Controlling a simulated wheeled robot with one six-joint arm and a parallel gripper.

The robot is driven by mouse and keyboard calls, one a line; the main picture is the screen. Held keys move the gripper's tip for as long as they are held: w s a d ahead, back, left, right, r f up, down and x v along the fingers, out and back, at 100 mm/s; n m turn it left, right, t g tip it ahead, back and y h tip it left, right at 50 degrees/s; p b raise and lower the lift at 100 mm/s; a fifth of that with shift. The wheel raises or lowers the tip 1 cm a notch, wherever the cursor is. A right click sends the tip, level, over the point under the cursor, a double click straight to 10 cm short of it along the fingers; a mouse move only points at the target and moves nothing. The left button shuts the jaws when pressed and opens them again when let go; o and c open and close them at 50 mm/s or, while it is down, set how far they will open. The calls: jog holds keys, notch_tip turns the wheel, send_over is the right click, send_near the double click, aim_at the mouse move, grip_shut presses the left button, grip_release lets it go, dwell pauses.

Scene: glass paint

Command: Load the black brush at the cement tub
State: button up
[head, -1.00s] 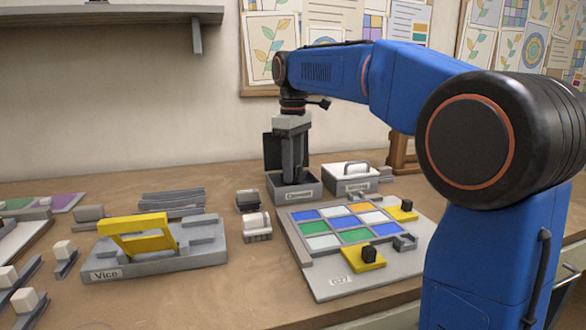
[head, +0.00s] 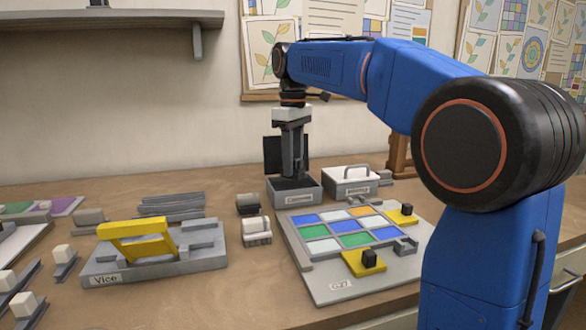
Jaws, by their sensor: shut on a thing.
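The cement tub (head: 296,192) is a grey open box with a label on its front, at the back middle of the bench. My gripper (head: 292,168) points straight down over it, its lower end at the tub's opening. The gripper is shut on the black brush, which is mostly hidden by the dark fingers and the tub wall. I cannot tell whether the brush tip touches the cement. A dark upright panel (head: 271,154) shows just behind and left of the fingers.
A lidded grey box (head: 350,183) stands close right of the tub. In front lies a board (head: 335,287) with coloured glass panes and yellow blocks. The vice (head: 150,262) with its yellow piece is at left. Small grey blocks (head: 257,231) stand between them.

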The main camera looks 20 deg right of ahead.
jog(key=shift+r, duration=2.05)
